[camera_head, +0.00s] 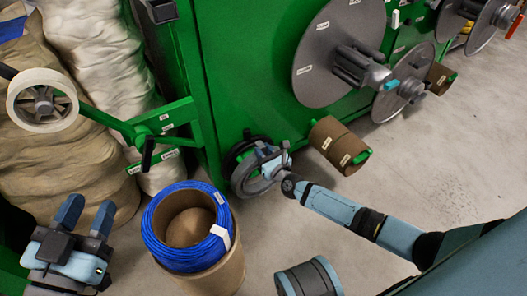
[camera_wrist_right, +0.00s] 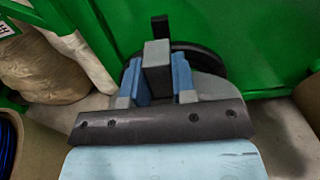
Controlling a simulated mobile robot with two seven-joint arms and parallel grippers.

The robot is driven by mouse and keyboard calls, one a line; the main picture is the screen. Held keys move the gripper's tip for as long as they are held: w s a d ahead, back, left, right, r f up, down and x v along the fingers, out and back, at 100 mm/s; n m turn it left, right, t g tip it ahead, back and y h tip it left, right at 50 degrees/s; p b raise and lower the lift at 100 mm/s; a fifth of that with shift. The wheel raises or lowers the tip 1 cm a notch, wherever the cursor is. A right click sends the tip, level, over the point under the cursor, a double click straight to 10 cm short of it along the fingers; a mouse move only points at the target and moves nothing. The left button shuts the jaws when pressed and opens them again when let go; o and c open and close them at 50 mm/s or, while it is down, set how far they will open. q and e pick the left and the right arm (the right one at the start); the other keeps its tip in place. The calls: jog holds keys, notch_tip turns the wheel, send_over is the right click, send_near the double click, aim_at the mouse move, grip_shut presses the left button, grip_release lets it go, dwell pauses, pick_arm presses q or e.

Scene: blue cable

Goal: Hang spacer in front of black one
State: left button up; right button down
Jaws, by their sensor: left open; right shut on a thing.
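A grey ring-shaped spacer (camera_head: 248,187) is held upright by my right gripper (camera_head: 270,155), close to the green machine's face. In the right wrist view, the blue fingers of my right gripper (camera_wrist_right: 158,75) are shut on a grey block of the spacer, whose disc (camera_wrist_right: 212,86) shows at the right. The black spacer (camera_head: 237,149) is just behind the grey one, against the machine, and also shows in the right wrist view (camera_wrist_right: 210,55). The grey spacer partly covers it; I cannot tell whether they touch. My left gripper (camera_head: 86,213) is open and empty at the lower left.
A blue cable coil (camera_head: 160,250) sits on a brown drum beside my left gripper. A brown roll (camera_head: 338,145) on a green peg is right of the spacers. A green arm holds a tape roll (camera_head: 42,101) at the left. Large grey reels (camera_head: 322,75) stand above.

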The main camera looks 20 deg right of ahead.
jog(key=shift+w+a, duration=0.1)
jog(key=shift+w, duration=0.35)
jog(key=shift+w, duration=0.35)
dwell(0.5)
jog(key=shift+w, duration=0.35)
dwell(0.8)
jog(key=shift+f, duration=0.45)
dwell(0.3)
jog(key=shift+c, duration=0.4)
grip_release()
dwell(0.6)
